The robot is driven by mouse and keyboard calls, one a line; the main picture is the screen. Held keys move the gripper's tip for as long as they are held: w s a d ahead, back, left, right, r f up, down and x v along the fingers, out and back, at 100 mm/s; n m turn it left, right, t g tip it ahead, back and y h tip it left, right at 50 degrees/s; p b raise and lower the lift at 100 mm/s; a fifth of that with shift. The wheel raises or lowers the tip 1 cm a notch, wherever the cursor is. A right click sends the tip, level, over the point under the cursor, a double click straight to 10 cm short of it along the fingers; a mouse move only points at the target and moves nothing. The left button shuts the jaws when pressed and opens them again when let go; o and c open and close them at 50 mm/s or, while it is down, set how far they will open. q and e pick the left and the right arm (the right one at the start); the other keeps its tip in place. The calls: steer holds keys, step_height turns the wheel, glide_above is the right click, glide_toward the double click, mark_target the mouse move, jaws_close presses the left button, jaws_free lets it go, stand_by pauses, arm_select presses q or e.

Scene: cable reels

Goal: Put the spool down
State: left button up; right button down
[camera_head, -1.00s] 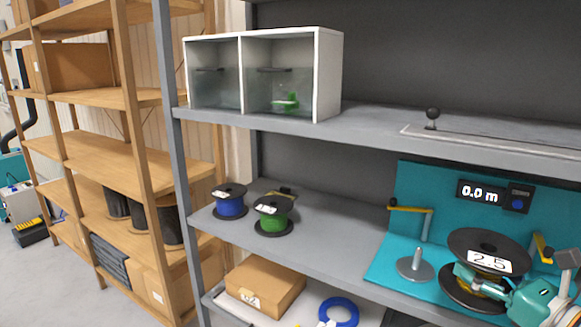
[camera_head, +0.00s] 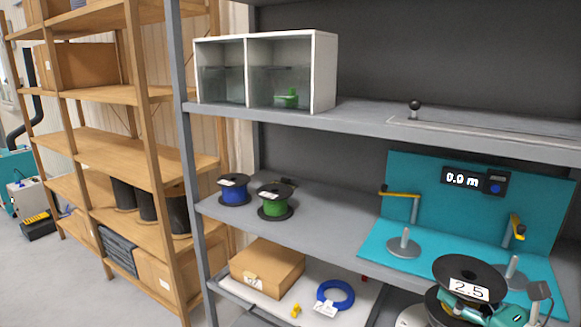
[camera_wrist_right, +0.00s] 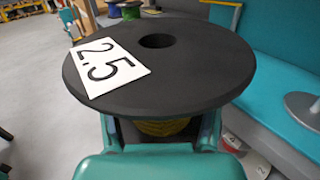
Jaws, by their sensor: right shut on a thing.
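The spool (camera_head: 470,275) has black flanges, a white "2.5" label and yellow cable on its core. It is in front of the teal winding station (camera_head: 375,263), at the lower right of the head view. My right gripper (camera_head: 462,311) is shut around its core, between the flanges. In the right wrist view the spool (camera_wrist_right: 200,75) is close and upright, its centre hole showing, with the gripper fingers (camera_wrist_right: 165,135) below the top flange. Its lower flange is largely hidden there. My left gripper is not in view.
The station has two bare grey spindles, left (camera_head: 404,246) and right (camera_head: 513,275), yellow cranks and a "0.0 m" display (camera_head: 465,178). A blue spool (camera_head: 234,193) and a green spool (camera_head: 274,205) stand on the middle shelf (camera_head: 325,225), with free room to their right.

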steer(key=s+a+f, duration=0.2)
steer(key=a+f, duration=0.2)
steer(key=f, duration=0.3)
steer(key=s+a+f, duration=0.3)
steer(key=a+f, duration=0.1)
steer(key=f, duration=0.4)
steer(key=s+a+f+y, duration=0.1)
steer(key=a+f, duration=0.3)
steer(key=f, duration=0.4)
steer(key=shift+s+a+f+n+g, duration=0.15)
steer(key=shift+s+a+n+g, duration=0.2)
steer(key=shift+s, duration=0.45)
steer(key=shift+d, duration=0.15)
